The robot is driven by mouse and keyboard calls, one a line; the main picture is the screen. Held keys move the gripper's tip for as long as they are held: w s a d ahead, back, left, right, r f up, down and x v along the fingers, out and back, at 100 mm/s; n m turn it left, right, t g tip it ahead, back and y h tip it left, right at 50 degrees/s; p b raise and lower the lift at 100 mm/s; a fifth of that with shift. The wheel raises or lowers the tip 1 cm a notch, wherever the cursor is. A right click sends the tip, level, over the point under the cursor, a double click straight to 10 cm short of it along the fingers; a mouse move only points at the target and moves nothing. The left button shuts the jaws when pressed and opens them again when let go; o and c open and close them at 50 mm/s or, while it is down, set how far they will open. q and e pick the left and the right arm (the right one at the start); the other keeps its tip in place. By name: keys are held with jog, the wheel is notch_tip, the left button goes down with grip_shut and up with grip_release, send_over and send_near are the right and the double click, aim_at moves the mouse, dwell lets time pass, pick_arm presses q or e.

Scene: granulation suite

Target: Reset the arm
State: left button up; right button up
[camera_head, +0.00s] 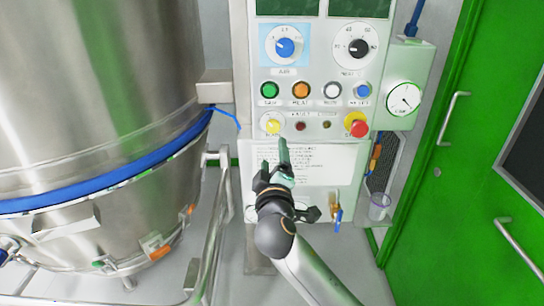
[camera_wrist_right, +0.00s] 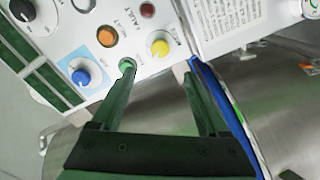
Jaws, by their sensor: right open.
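My right gripper (camera_head: 285,150) is in front of the lower part of the control panel (camera_head: 312,90), below the yellow button (camera_head: 272,126). In the right wrist view its two green fingers (camera_wrist_right: 160,72) stand apart with nothing held between them. The left fingertip overlaps the green button (camera_wrist_right: 127,63) in that view; I cannot tell whether it touches. The yellow button also shows in the wrist view (camera_wrist_right: 160,47), just beyond the gap between the fingers. My left gripper is not in view.
A large steel vessel (camera_head: 100,80) with a blue band fills the left. A red emergency stop (camera_head: 359,129) and a gauge (camera_head: 404,99) are right of the gripper. A steel rail (camera_head: 212,220) stands left of my arm. A green door (camera_head: 455,170) is at right.

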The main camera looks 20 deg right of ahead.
jog(key=s+f+g+y, duration=0.2)
jog(key=s+f, duration=0.2)
jog(key=f, duration=0.4)
jog(key=s+a+f+m+g+y, duration=0.1)
jog(key=s+f, duration=0.3)
jog(key=f, duration=0.4)
jog(key=s+f+g+y, duration=0.2)
jog(key=s+f, duration=0.1)
jog(key=f, duration=0.5)
jog(key=s+f+m+g+y, duration=0.1)
jog(key=s+f+m, duration=0.1)
jog(key=s+f, duration=0.4)
jog(key=s+d+f+m+g+y+p, duration=0.1)
jog(key=s+f, duration=0.5)
jog(key=s, duration=0.7)
jog(key=shift+m+g, duration=0.5)
jog(key=shift+m, duration=0.7)
